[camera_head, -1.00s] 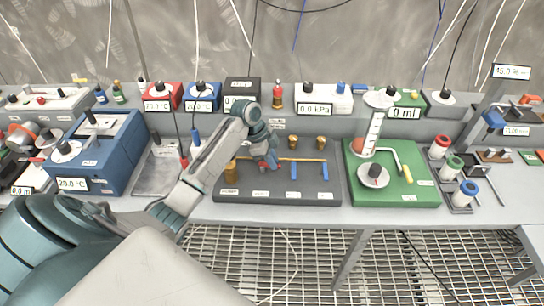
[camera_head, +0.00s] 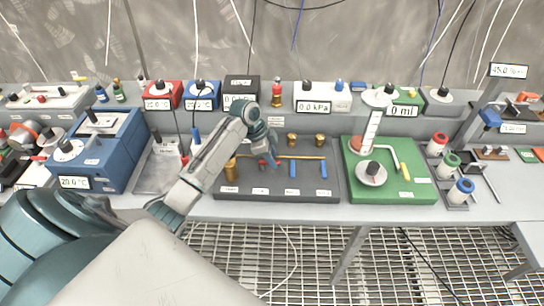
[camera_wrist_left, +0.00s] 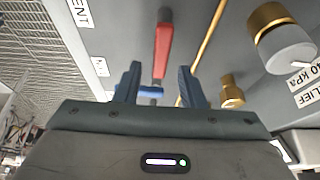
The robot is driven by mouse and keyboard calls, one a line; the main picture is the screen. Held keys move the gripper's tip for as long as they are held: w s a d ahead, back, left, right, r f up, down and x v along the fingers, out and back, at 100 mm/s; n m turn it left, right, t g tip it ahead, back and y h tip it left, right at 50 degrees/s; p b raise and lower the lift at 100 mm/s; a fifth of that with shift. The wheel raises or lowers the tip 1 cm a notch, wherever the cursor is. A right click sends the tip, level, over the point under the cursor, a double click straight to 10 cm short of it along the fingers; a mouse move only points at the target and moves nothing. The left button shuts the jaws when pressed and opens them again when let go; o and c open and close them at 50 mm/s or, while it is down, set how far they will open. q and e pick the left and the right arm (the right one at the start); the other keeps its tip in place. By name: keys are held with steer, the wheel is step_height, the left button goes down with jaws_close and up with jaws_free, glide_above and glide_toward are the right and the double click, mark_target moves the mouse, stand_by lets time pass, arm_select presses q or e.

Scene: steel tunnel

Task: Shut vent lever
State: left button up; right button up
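The manifold board (camera_head: 275,182) is dark and carries a brass pipe (camera_head: 308,157). A red lever (camera_head: 262,164) sits on it, left of two blue levers (camera_head: 293,169) (camera_head: 323,169). My left gripper (camera_head: 271,154) is over the board beside the red lever. In the left wrist view, the gripper's two fingers (camera_wrist_left: 160,82) are apart. The red lever (camera_wrist_left: 162,52) lies between and beyond them, and a blue part (camera_wrist_left: 151,92) shows low between them. A label ending in "ENT" (camera_wrist_left: 80,12) is at upper left. Whether the fingers touch the lever cannot be told. My right gripper is out of view.
A green board (camera_head: 420,190) is right of the manifold, and a blue box (camera_head: 100,150) is at left. Brass knobs (camera_head: 320,140) stand behind the pipe.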

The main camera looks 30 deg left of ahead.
mark_target(260, 161)
arm_select(q)
steer(key=b+v, duration=0.2)
steer(key=v, duration=0.8)
steer(key=shift+r, duration=0.35)
steer(key=shift+f, duration=0.1)
